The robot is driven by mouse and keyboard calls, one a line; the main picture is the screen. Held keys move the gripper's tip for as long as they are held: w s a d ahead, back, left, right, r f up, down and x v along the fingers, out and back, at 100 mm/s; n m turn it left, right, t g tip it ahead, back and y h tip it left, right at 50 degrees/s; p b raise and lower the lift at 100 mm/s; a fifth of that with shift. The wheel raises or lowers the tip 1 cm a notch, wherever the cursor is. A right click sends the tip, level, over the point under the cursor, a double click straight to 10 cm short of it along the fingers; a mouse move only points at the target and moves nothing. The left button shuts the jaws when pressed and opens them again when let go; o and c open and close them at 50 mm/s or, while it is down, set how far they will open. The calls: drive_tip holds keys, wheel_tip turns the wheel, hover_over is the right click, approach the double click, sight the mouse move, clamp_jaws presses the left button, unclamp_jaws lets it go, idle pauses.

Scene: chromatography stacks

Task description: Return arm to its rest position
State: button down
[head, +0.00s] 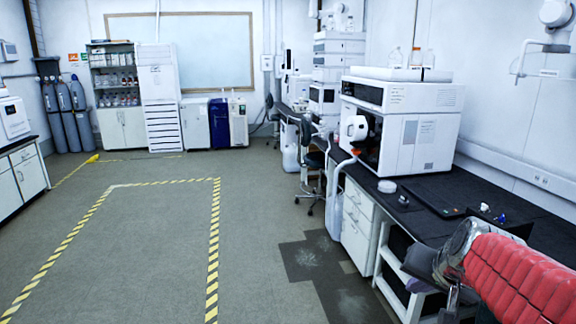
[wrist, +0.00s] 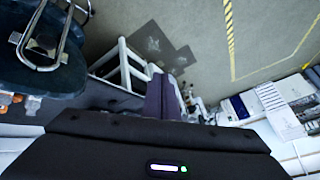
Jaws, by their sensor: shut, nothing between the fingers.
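My arm reaches in from the lower right of the head view, with a red ribbed sleeve and a silvery joint. A dark grey end part of it shows beside the front edge of the black bench top. In the wrist view, the dark body of my gripper fills the bottom, with a small lit indicator on it. Its purple-grey fingers (wrist: 163,98) stick out above that body, close together and shut, with nothing seen between them.
The black bench (head: 452,190) runs along the right wall, bearing a large white instrument (head: 408,120). A white frame (head: 398,272) stands under it. A stool (head: 313,160) stands beside the bench. The grey floor inside the striped tape (head: 213,245) is clear. Gas cylinders (head: 66,115) stand far left.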

drive_tip(key=s+a+f+n+g, duration=0.1)
drive_tip(key=s+a+n, duration=0.2)
drive_tip(key=s+a, duration=0.2)
drive_tip(key=s+a+f+n, duration=0.1)
drive_tip(key=s+a+n, duration=0.2)
drive_tip(key=s, duration=0.9)
drive_tip(key=a, duration=0.3)
drive_tip(key=shift+s+a+f+g, duration=0.2)
drive_tip(key=shift+s+f+g, duration=0.05)
drive_tip(key=shift+f+g, duration=0.15)
drive_tip(key=shift+d, duration=0.15)
